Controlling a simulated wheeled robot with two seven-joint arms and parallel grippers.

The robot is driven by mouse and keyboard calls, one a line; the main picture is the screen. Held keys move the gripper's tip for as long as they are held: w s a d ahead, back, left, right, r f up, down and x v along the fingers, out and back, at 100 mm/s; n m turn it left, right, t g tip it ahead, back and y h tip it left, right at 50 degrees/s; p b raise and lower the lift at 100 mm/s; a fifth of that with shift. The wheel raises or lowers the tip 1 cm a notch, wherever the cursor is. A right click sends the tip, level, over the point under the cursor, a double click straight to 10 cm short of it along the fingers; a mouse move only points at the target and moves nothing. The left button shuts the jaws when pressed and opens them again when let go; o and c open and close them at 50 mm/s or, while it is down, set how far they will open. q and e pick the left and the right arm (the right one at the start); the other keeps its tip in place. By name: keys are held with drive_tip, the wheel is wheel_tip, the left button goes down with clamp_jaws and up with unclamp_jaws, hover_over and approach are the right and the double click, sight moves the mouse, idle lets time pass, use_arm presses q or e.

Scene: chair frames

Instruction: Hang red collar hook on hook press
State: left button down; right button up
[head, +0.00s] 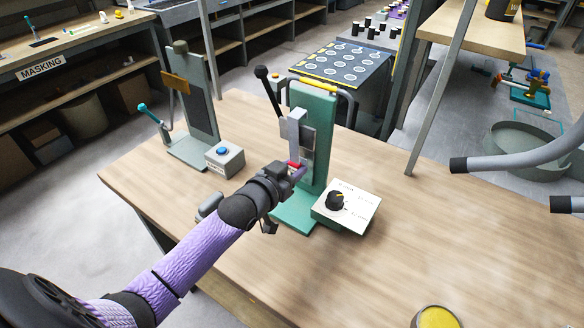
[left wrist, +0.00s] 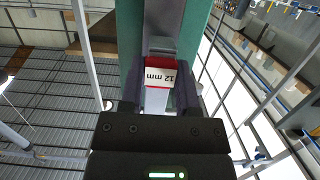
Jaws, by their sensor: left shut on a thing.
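The red collar hook (head: 294,164) is at the front of a green press (head: 311,125) on the wooden bench. In the left wrist view the hook (left wrist: 158,72) shows a red collar band and a white face marked "12 mm", upside down. My left gripper (head: 291,172) is shut on it, with dark fingers on either side in the left wrist view (left wrist: 158,95). The hook is right in front of the press's grey ram; I cannot tell whether they touch. My fingers hide much of the hook in the head view. My right gripper is not in view.
A white box with a black knob (head: 347,206) stands right of the press. A grey press (head: 195,105) and a blue-button box (head: 225,157) stand left. Grey tubes with black ends (head: 520,160) reach in from the right. The front right of the bench (head: 370,275) is mostly clear.

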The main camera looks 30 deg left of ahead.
use_arm(q)
drive_tip(key=shift+f+b, duration=0.6)
drive_tip(key=shift+f, duration=0.3)
drive_tip(key=shift+c, duration=1.3)
unclamp_jaws()
drive_tip(key=p+v, duration=0.6)
drive_tip(key=v, duration=0.2)
